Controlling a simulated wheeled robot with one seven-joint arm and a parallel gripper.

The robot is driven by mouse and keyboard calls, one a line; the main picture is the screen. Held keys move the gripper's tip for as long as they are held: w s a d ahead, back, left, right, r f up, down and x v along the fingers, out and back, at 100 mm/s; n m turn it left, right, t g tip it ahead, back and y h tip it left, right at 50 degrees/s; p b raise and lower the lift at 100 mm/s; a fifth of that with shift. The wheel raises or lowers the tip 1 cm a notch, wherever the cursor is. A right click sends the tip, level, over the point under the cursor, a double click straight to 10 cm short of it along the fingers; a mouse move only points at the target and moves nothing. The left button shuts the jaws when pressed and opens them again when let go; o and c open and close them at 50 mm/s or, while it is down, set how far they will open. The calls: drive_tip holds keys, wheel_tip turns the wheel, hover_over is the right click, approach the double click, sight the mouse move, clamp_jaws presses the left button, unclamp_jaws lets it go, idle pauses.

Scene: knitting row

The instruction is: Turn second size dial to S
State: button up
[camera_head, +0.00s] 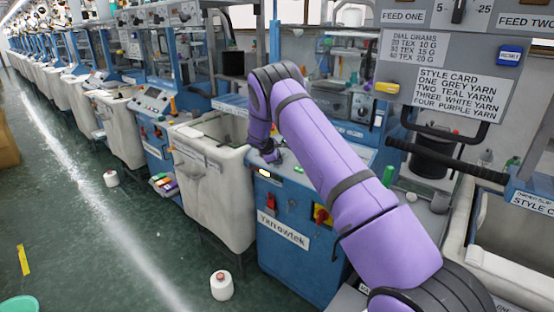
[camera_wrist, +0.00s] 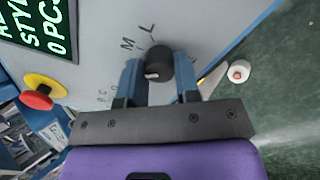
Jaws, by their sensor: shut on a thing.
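A black size dial (camera_wrist: 158,58) sits on a light grey panel in the wrist view. My gripper (camera_wrist: 156,70) has its two blue fingers on either side of the dial, shut on it. The letters M and L are printed beside the dial, with short tick marks. A small pale mark shows on the dial's near side; I cannot tell which letter it indicates. No S can be read. In the head view my gripper (camera_head: 270,155) is down at the blue Yarrowtek machine (camera_head: 285,225), and the dial is hidden there.
A red and yellow stop button (camera_wrist: 40,92) and a green-lettered display (camera_wrist: 42,22) are near the dial. A white bin (camera_head: 205,185) stands left of the machine. A grey overhead panel (camera_head: 440,60) hangs at right.

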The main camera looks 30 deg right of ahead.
drive_tip(key=shift+n, duration=0.9)
drive_tip(key=o, duration=0.9)
drive_tip(key=shift+r, duration=0.1)
drive_tip(key=v, duration=1)
drive_tip(key=shift+s+a+r, duration=0.1)
drive_tip(key=shift+a+r, duration=0.1)
drive_tip(key=shift+r, duration=0.05)
